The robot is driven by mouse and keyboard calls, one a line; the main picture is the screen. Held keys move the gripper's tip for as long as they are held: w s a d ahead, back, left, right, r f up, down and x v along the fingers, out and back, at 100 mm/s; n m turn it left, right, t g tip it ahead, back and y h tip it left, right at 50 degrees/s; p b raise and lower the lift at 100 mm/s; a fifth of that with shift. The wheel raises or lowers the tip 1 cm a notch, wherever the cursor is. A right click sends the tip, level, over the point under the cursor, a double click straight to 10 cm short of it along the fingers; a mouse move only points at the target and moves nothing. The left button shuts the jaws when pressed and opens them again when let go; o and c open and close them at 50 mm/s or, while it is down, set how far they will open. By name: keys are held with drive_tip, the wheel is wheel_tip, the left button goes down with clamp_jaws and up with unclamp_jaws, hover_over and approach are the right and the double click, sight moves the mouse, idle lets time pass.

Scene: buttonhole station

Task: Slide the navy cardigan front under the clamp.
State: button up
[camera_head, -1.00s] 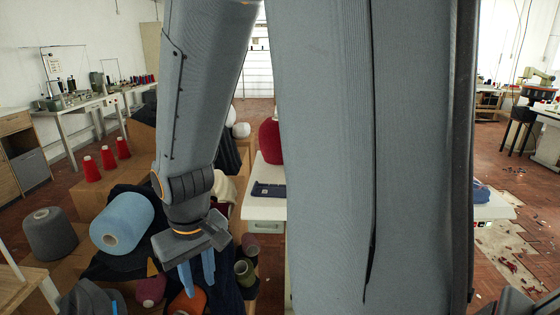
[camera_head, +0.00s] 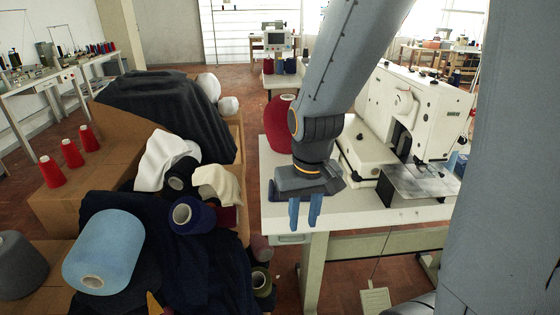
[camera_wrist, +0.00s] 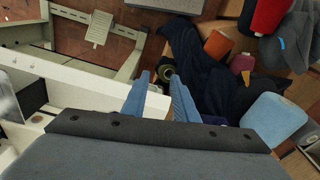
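The buttonhole machine (camera_head: 425,110) stands on a white table, with its small dark clamp area (camera_head: 421,163) over a shiny metal plate (camera_head: 412,190). My gripper (camera_head: 304,212) points down in front of that piece, near the table's front left edge. Its blue fingers are apart with nothing between them. They also show apart in the wrist view (camera_wrist: 158,80), where I cannot make out the navy piece.
A red yarn cone (camera_head: 279,125) stands at the table's back left. Left of the table, boxes carry dark navy cloth (camera_head: 205,265), a light blue cone (camera_head: 105,250) and white cloth (camera_head: 165,160). A pedal (camera_head: 375,301) is on the floor below.

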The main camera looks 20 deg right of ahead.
drive_tip(key=w+m+p, duration=0.2)
drive_tip(key=w, duration=1.5)
drive_tip(key=m+g+p, duration=0.1)
drive_tip(key=p, duration=0.1)
hover_over(271, 192)
wheel_tip(271, 192, down, 6)
wheel_tip(271, 192, down, 7)
drive_tip(key=b, duration=0.2)
drive_tip(key=shift+a+b, duration=0.1)
drive_tip(key=shift+b, duration=0.3)
drive_tip(key=shift+f, duration=0.1)
drive_tip(key=shift+s+f+b, duration=0.1)
drive_tip(key=shift+f+b, duration=0.2)
drive_tip(key=shift+f, duration=0.7)
drive_tip(key=shift+c, duration=0.6)
clamp_jaws()
